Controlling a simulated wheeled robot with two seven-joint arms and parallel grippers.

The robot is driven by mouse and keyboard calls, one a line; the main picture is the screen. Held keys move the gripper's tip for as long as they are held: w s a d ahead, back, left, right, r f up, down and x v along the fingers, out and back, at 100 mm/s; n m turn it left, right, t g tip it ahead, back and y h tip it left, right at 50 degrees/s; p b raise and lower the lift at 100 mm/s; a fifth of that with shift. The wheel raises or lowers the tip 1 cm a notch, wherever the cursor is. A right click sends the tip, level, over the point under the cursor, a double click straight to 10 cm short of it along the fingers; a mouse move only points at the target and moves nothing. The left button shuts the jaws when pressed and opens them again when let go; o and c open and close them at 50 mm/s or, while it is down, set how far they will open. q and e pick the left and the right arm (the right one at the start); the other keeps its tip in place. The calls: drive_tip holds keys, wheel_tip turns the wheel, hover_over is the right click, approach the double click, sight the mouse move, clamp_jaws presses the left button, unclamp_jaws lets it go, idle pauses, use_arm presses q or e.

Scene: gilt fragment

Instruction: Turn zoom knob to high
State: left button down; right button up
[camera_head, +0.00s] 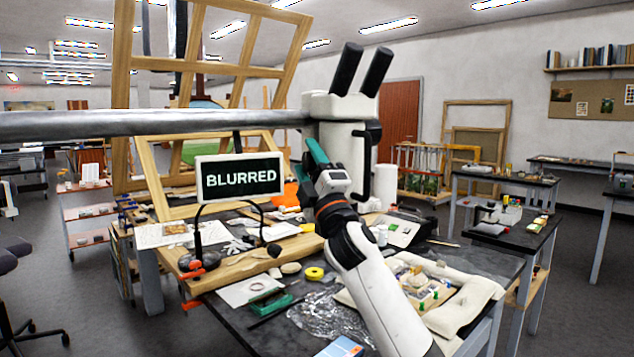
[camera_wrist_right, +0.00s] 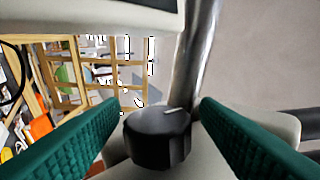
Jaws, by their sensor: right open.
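The white microscope head (camera_head: 346,144) with two black eyepieces hangs on a horizontal metal boom (camera_head: 150,124). A small screen (camera_head: 240,178) reads "BLURRED". My right gripper (camera_head: 315,150) is up against the left side of the microscope head. In the right wrist view, a black knob (camera_wrist_right: 157,138) with a short white mark on its top sits between the two green fingers of the open right gripper (camera_wrist_right: 158,105). A gap seems to show on each side; I cannot tell about contact. The knob is hidden in the head view. My left gripper is not in view.
Below is a cluttered workbench (camera_head: 445,252) with papers, a yellow tape roll (camera_head: 314,273) and crumpled clear film (camera_head: 330,315). A cushioned tray (camera_head: 470,300) lies at its right. Wooden frames (camera_head: 150,165) stand behind it.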

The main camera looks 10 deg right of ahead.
drive_tip(key=b+v, duration=0.2)
drive_tip(key=v, duration=0.9)
drive_tip(key=shift+s, duration=0.2)
drive_tip(key=shift+f, duration=0.15)
